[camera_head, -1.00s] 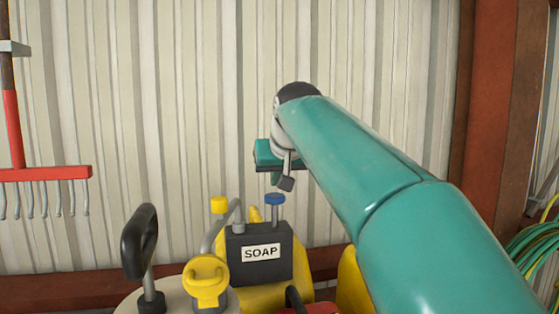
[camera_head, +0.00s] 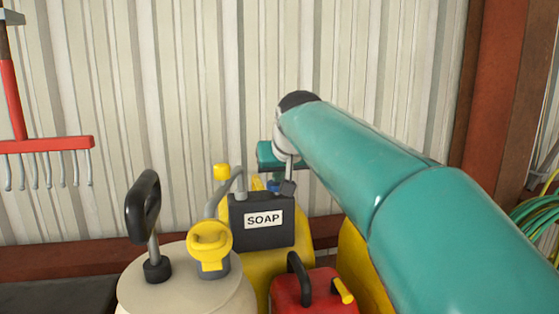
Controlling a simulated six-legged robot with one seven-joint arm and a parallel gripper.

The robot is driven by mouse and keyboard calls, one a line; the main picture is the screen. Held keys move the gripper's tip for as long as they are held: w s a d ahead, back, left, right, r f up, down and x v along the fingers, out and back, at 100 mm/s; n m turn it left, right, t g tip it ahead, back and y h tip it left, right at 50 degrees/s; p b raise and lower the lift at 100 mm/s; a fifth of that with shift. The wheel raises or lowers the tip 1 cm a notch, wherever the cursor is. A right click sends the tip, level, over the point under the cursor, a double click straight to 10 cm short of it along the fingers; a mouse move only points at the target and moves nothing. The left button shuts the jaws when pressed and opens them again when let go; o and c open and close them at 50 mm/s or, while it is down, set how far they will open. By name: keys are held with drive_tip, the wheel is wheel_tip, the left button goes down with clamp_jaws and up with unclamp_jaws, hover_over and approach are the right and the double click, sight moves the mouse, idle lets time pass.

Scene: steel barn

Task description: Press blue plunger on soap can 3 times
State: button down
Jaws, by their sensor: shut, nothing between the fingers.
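The soap can (camera_head: 280,236) has a dark panel with a white SOAP label (camera_head: 263,219) on a yellow body, and stands upright at the middle. Its blue plunger (camera_head: 273,187) shows as a small patch of blue just above the dark panel. My gripper (camera_head: 274,177) is shut and empty, directly over the plunger, and hides most of it. I cannot tell whether the fingertips touch the plunger or how far down it is. My teal arm reaches in from the lower right.
A cream sprayer (camera_head: 185,281) with a black handle and a yellow-topped fitting (camera_head: 211,240) stand at the left front. A red can (camera_head: 310,296) is in front at the right. A corrugated wall (camera_head: 150,100) is close behind. A red rake (camera_head: 45,145) hangs at left.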

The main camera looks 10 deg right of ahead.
drive_tip(key=shift+f, duration=0.4)
drive_tip(key=v, duration=1.4)
drive_tip(key=shift+r, duration=0.25)
drive_tip(key=shift+r, duration=0.1)
wheel_tip(320, 180, up, 6)
drive_tip(key=w, duration=0.2)
drive_tip(key=shift+w, duration=0.35)
